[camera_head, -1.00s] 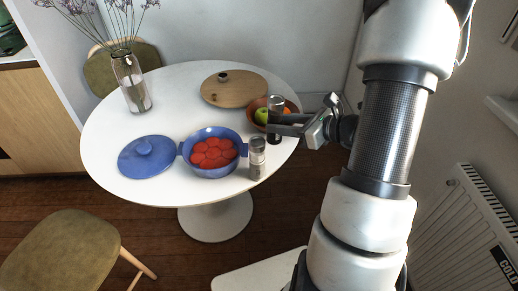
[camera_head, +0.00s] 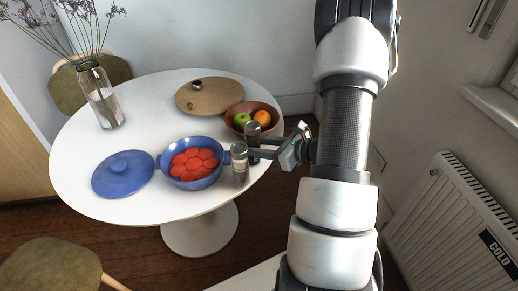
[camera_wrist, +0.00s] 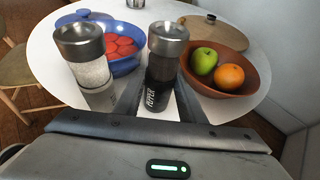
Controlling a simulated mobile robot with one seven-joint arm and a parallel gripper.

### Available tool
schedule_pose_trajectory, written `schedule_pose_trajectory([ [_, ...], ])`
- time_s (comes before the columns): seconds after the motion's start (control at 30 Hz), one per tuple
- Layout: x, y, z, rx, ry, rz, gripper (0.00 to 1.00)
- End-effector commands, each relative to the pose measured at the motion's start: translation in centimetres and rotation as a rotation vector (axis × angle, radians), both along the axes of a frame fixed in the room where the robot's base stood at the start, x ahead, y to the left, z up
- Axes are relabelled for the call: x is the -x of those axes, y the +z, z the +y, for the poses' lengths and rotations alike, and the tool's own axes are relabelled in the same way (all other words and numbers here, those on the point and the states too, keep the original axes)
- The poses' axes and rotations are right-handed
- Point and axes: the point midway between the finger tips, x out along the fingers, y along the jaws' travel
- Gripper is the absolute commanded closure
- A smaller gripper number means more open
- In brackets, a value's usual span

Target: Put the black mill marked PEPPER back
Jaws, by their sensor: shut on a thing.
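The black mill marked PEPPER (camera_head: 252,130) has a steel top and is upright at the right side of the round white table (camera_head: 90,210). My gripper (camera_head: 257,149) is shut on it from the right. In the wrist view the mill (camera_wrist: 163,66) stands between my fingers (camera_wrist: 158,98), its label partly readable and its lower end hidden. I cannot tell whether its base touches the table. A second mill (camera_head: 240,171), steel-topped with pale contents, stands close beside it; it is at the left in the wrist view (camera_wrist: 90,72).
A blue pot (camera_head: 190,182) with red contents is left of the mills, its blue lid (camera_head: 122,176) farther left. A brown fruit bowl (camera_head: 268,133) is just behind the pepper mill.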

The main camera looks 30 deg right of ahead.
Motion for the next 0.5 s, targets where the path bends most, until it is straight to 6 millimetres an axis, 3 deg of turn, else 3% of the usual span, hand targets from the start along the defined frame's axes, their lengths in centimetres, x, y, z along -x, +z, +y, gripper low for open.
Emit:
schedule_pose_trajectory([
  [0.37,-0.03,-0.65,-0.02,0.001,0.001,-0.003,0.94],
  [0.4,-0.01,-0.49,-0.02,0.001,0.001,-0.002,0.57],
  [0.5,-0.01,-0.49,-0.01,0.001,0.0,0.0,0.45],
])
